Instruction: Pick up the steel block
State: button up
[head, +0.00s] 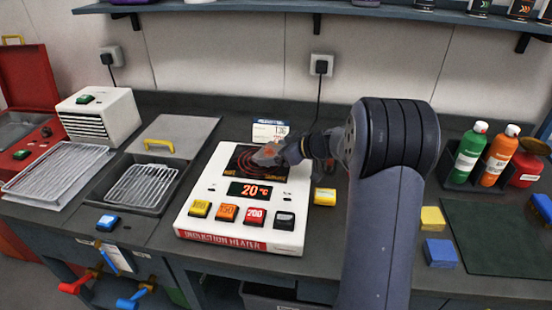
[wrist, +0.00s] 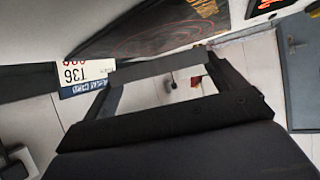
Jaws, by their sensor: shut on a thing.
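My gripper (head: 272,154) is over the dark plate (head: 243,170) of the white induction heater (head: 205,185). It is shut on a small grey piece, which I take to be the steel block (head: 265,156). In the wrist view the dark fingers (wrist: 160,85) stand apart, with a grey bar (wrist: 155,68) spanning their tips. The block's outline is hard to separate from the fingers. I cannot tell whether it touches the plate. The heater display reads 20 °C.
A yellow block (head: 324,196) sits right of the heater. A wire-rack tray (head: 140,187) and a white vented box (head: 98,115) are at left. Bottles (head: 470,150) stand at right. A price-like card (head: 270,130) stands behind the heater. The green mat (head: 495,235) is clear.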

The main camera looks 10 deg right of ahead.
jog(key=s+d+b, duration=0.1)
jog(key=s+d, duration=0.3)
jog(key=s+d+b, duration=0.2)
jog(key=s+d, duration=0.2)
jog(key=s+d+r+b, duration=0.1)
jog(key=s+d+b, duration=0.1)
jog(key=s+d, duration=0.2)
jog(key=shift+s+d+r, duration=0.1)
jog(key=shift+s+d, duration=0.3)
